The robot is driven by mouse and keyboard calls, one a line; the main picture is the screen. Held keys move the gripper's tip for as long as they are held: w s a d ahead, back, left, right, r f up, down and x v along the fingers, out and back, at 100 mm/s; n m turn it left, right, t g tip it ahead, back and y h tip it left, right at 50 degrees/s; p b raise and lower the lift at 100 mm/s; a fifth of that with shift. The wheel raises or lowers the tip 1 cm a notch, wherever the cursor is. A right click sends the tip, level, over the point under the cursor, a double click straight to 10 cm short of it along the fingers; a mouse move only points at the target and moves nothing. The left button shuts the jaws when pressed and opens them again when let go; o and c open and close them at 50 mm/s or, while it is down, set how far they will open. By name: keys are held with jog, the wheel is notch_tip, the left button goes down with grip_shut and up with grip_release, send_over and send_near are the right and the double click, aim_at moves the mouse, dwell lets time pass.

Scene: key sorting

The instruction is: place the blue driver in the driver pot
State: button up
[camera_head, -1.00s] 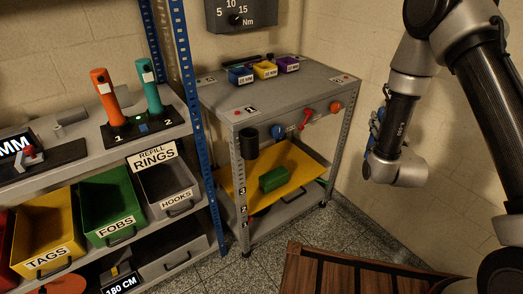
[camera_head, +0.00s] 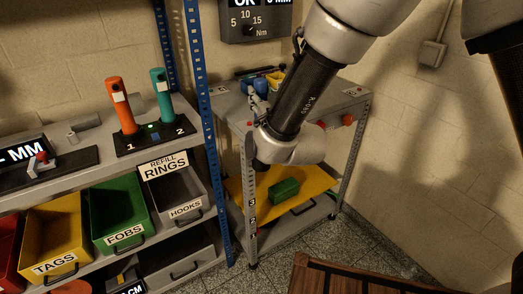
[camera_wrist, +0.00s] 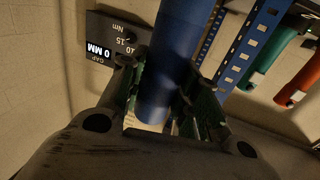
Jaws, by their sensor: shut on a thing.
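The blue driver (camera_wrist: 178,55) shows in the wrist view as a thick blue cylinder between the fingers of my gripper (camera_wrist: 164,98). My gripper is shut on it. In the head view my gripper (camera_head: 257,104) is above the front left part of the grey cart top (camera_head: 343,103), mostly masked by my arm. A bit of blue beside it is hard to tell from the blue bin behind. The driver pot is not visible now; my wrist covers the cart's front left corner, where a dark cup showed earlier.
A blue rack post (camera_head: 205,120) stands close to the left. Orange (camera_head: 121,105) and teal (camera_head: 161,95) handles stand on the left shelf.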

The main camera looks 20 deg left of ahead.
notch_tip(320, 180, down, 8)
jog(key=shift+f, duration=0.3)
jog(key=o, duration=1)
jog(key=shift+f, duration=0.1)
